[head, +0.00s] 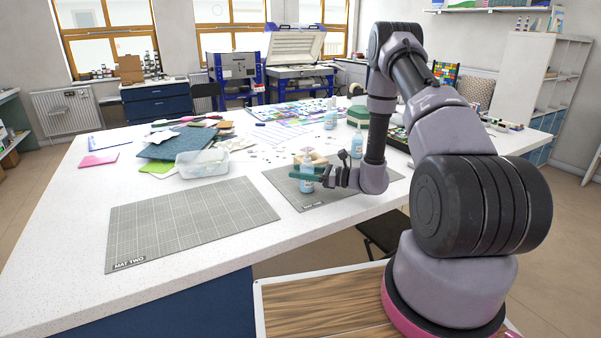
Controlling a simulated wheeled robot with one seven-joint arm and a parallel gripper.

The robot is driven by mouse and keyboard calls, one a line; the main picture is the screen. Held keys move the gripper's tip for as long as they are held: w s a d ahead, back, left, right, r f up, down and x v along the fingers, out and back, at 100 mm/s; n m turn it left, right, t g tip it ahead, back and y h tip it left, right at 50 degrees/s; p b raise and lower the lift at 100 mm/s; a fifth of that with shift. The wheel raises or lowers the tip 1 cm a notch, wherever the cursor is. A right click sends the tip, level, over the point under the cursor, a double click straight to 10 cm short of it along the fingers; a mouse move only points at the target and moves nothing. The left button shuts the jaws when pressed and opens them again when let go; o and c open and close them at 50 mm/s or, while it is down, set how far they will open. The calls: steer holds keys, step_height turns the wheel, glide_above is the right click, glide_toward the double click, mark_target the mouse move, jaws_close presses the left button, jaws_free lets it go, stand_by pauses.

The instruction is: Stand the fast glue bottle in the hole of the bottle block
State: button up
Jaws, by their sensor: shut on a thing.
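My gripper (305,173) is over the far grey mat and shut on a small light-blue bottle (307,184), which looks upright. I take this to be the fast glue bottle, but its label is too small to read. A pale wooden block (318,159) shows just behind the bottle and gripper, probably the bottle block. Its hole is not visible. I cannot tell whether the held bottle touches the mat.
Two similar bottles stand farther back, one (331,120) near the colored tiles and one (357,145) beside my arm. A clear tub (202,164) and dark sheets (172,144) lie left. The near mat, MAT TWO (190,225), is empty.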

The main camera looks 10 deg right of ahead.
steer(key=o, duration=0.8)
steer(key=shift+f, duration=0.1)
steer(key=shift+c, duration=0.2)
steer(key=v, duration=1.2)
steer(key=s+a+r+n+g+h, duration=0.1)
steer(key=s+a+r+n+g, duration=0.2)
steer(key=r, duration=0.4)
steer(key=s+a+r+n+g+h, duration=0.2)
steer(key=s+r+n+g, duration=0.1)
steer(key=r+n, duration=0.25)
steer(key=s+a+r+n+g+h, duration=0.1)
steer(key=s+a+r+n+g, duration=0.2)
steer(key=r, duration=0.4)
steer(key=s+d+r+n+t+h, duration=0.2)
steer(key=s+r+n+t+h, duration=0.2)
steer(key=s+r, duration=0.3)
steer(key=s+d+r+n+t+h, duration=0.3)
steer(key=s+r+h, duration=0.3)
steer(key=s+r, duration=0.2)
steer(key=shift+s+r+n+t, duration=0.25)
steer(key=shift+r+n+t, duration=0.1)
steer(key=shift+r+t, duration=0.25)
